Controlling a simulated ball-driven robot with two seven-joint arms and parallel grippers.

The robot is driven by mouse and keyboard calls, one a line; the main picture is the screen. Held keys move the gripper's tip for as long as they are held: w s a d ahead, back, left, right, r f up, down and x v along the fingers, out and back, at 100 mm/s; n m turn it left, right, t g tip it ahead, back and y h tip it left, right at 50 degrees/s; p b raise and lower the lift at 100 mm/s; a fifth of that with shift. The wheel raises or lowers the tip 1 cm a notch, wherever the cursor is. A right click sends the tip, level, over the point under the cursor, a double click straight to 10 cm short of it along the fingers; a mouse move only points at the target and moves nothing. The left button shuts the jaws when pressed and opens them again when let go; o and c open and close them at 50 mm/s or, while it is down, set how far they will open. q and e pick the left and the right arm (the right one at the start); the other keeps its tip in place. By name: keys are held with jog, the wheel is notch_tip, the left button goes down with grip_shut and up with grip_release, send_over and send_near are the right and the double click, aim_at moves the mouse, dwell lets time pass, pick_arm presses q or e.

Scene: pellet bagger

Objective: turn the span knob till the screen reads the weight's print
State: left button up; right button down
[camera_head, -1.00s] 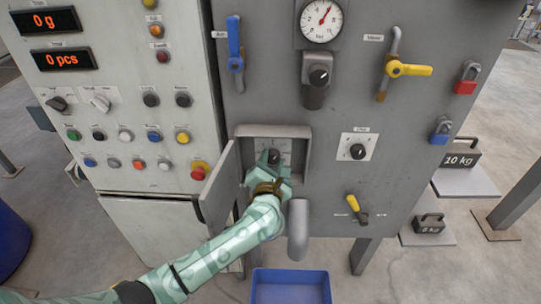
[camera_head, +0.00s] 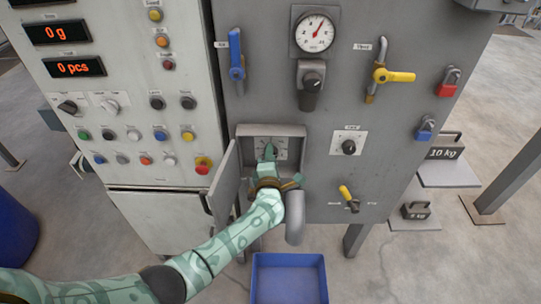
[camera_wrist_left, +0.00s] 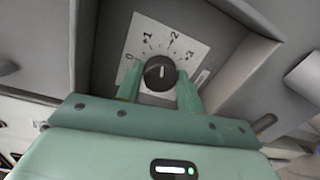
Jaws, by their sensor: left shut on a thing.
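The black span knob (camera_wrist_left: 159,73) sits on a white dial plate marked 0 to 3 inside a recessed box. Its white pointer line faces roughly upward in the left wrist view, between the 1 and the 2. My left gripper (camera_head: 268,153) reaches into the recess (camera_head: 294,131); its green fingers are shut on the knob from both sides, and they hide most of it in the head view. The upper screen (camera_head: 60,33) reads 0 g. A 10 kg weight (camera_head: 446,148) and a smaller weight (camera_head: 416,210), its print unclear, stand at the right. My right gripper is out of view.
The recess's open door (camera_head: 222,188) hangs close to the left of my forearm. A grey spout (camera_head: 295,220) is just right of my wrist, above a blue bin (camera_head: 289,279). A second screen (camera_head: 75,68) reads 0 pcs. Levers and padlocks are on the right panel.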

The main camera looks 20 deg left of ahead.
pick_arm(q)
jog(key=shift+f, duration=0.1)
dwell(0.4)
jog(key=o, duration=1)
jog(key=shift+d, duration=0.1)
jog(key=p+v, duration=0.3)
jog(key=v, duration=1.3)
jog(key=shift+s+p, duration=0.2)
jog(key=shift+p, duration=0.15)
